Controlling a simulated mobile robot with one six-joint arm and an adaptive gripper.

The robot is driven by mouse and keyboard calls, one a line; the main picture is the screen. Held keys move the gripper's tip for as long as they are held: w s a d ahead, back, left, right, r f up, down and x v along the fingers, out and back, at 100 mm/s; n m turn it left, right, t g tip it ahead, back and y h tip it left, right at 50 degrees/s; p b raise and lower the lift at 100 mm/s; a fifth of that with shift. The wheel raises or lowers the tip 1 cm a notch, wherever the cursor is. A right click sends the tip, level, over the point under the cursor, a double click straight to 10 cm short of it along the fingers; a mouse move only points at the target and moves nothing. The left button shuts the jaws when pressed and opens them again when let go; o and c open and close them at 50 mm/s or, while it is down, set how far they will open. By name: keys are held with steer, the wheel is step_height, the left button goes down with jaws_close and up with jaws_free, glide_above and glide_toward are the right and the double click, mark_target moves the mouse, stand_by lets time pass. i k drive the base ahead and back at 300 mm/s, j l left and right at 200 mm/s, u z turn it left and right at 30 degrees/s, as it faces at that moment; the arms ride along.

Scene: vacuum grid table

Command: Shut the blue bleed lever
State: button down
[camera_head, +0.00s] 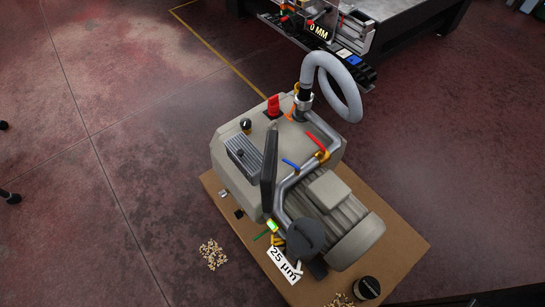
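The blue bleed lever (290,163) is a short blue handle by the bent metal pipe (305,171) on top of a beige vacuum pump (229,165). It slants from upper left to lower right and looks roughly crosswise to the nearby pipe run. Its valve body is too small to make out, so I cannot tell its exact setting. A red lever (316,141) on a brass valve (322,155) sits just to its upper right. A dark upright plate (268,170) stands to its left, close to it in the picture. My gripper is not in view.
The pump stands on a brown board (402,241) on the floor. A grey hose (339,72) loops above it. A green lever (262,235) and a white "25 µm" tag (284,264) sit low in front. A table (415,14) stands behind; the floor at left is mostly clear.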

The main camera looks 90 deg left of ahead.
mark_target(284, 159)
steer(key=u, duration=2.9)
steer(key=i+j+z, duration=0.25)
steer(key=i+j, duration=0.15)
steer(key=j, duration=0.25)
steer(key=i+j+z, duration=0.1)
steer(key=j, duration=0.25)
steer(key=i+j+z, duration=0.1)
steer(key=i+j, duration=0.15)
steer(key=j, duration=0.1)
